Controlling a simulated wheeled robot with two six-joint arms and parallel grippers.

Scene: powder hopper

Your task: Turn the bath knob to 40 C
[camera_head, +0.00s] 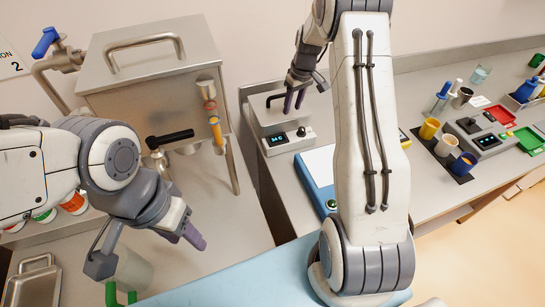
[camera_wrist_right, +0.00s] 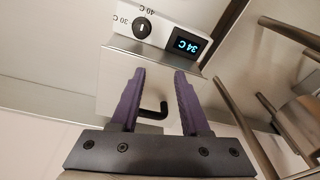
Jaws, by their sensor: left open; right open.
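The bath (camera_head: 272,112) is a metal box on the back counter with a white front panel. Its knob (camera_head: 301,132) is at the right of the panel, beside a lit display (camera_head: 277,140). In the right wrist view the dark round knob (camera_wrist_right: 141,28) sits between the 30 C and 40 C marks, and the display (camera_wrist_right: 186,45) reads 34 C. My right gripper (camera_head: 293,103) is over the bath, behind the knob and apart from it. Its purple fingers (camera_wrist_right: 159,78) are open and empty. My left gripper (camera_head: 186,240) is open at the lower left, far from the bath.
A black lid handle (camera_wrist_right: 153,112) shows between my right fingers. A steel hopper (camera_head: 155,85) stands left of the bath, and a blue-edged tray (camera_head: 318,170) lies in front right. A clear jug (camera_head: 132,270) with a green handle is near my left gripper. Cups (camera_head: 446,145) stand further right.

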